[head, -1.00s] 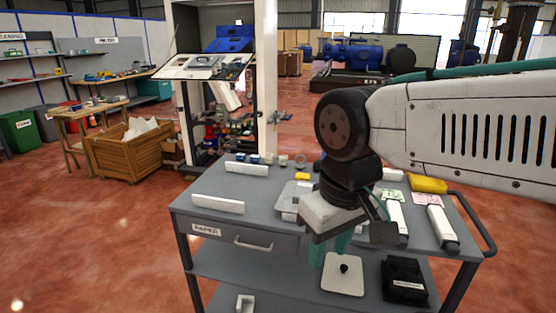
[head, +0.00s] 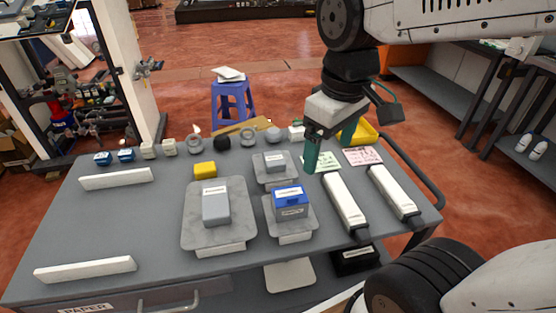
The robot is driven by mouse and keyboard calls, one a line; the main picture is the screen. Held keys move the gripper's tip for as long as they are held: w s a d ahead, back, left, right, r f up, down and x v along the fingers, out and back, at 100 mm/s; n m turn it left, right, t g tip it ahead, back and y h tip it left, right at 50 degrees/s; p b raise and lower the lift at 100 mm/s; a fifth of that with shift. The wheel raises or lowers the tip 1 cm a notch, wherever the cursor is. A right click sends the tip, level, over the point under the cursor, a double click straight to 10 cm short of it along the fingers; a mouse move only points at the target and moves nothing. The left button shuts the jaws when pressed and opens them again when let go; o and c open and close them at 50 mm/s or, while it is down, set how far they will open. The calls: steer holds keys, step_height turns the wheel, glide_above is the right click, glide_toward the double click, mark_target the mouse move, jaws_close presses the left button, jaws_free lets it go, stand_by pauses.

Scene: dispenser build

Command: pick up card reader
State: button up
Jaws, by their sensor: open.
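Several small labelled devices stand on grey plates on the cart top (head: 110,225); their labels are too small to read, so I cannot tell for sure which is the card reader. A blue-topped grey device (head: 291,203) is on a small plate at the centre. A grey box (head: 216,207) is on the larger plate to its left. A smaller grey box (head: 275,161) is on a plate behind the blue one. My gripper (head: 331,144), with teal fingers, is open and empty, pointing down above the cart's back right part, to the right of these devices.
Two long white bars (head: 346,203) (head: 395,194) lie at right, near green and pink cards. White strips (head: 116,178) (head: 85,268) lie at left. A yellow block (head: 205,170) and several small parts line the back. A blue stool (head: 233,103) stands behind the cart.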

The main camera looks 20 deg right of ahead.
steer(key=w+f+n, duration=0.4)
steer(key=w+n, duration=0.2)
steer(key=w, duration=0.6)
steer(key=n+g, duration=0.1)
steer(key=n, duration=0.4)
glide_above(274, 158)
steer(key=f, duration=0.5)
steer(key=shift+s+f, duration=0.15)
steer(key=shift+s, duration=0.15)
steer(key=shift+w+a+f+n, duration=0.1)
steer(key=shift+w+f+n, duration=0.05)
steer(key=shift+f+n, duration=0.15)
steer(key=f, duration=0.7)
steer(key=shift+w+f, duration=0.2)
steer(key=shift+f, duration=0.05)
steer(key=c, duration=1.2)
